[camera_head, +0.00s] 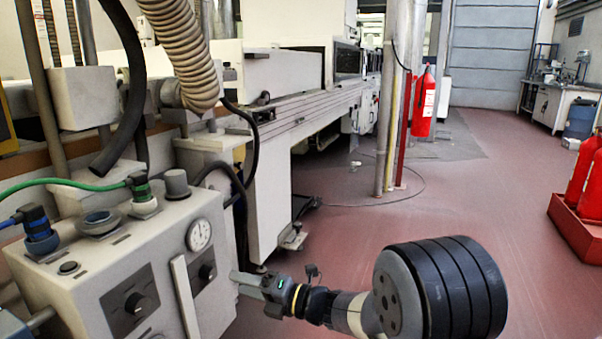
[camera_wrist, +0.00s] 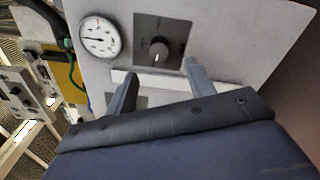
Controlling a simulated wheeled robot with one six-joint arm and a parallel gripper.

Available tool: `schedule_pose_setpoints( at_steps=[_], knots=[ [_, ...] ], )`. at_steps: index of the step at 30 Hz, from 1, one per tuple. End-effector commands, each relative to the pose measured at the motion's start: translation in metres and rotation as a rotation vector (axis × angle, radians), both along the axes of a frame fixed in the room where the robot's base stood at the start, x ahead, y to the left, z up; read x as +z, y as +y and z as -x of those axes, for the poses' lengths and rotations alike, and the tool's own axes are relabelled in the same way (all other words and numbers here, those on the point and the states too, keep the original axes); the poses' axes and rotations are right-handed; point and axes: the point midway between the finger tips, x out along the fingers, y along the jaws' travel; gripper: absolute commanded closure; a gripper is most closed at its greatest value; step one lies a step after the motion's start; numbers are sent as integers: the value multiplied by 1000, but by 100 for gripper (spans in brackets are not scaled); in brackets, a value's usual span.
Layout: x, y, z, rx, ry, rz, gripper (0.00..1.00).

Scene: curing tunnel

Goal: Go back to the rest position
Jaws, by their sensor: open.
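My gripper (camera_head: 250,285) reaches left from my arm in the head view, its fingers close to the right side of the beige control box (camera_head: 110,255). In the wrist view my gripper (camera_wrist: 160,85) is open, with its two fingers apart and nothing between them. Beyond the fingers the box's panel shows a round gauge (camera_wrist: 98,38) and a black knob on a dark plate (camera_wrist: 165,28). A pale bar (camera_wrist: 150,80) on the panel runs across behind the fingers. I cannot tell whether a fingertip touches the panel.
The long machine (camera_head: 290,120) stands behind the box. A post with a red extinguisher (camera_head: 422,105) is further back. More extinguishers stand in a red tray (camera_head: 575,232) at the right. The reddish floor (camera_head: 450,205) between is open.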

Motion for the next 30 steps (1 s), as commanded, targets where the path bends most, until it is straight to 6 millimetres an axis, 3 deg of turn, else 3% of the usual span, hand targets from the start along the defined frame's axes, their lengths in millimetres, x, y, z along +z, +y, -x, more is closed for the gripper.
schedule_pose_setpoints(
  at_steps=[11,30],
  knots=[
    [0,71,-23,2,5,-4,49],
    [2,67,-22,-2,542,-224,49]
  ],
)
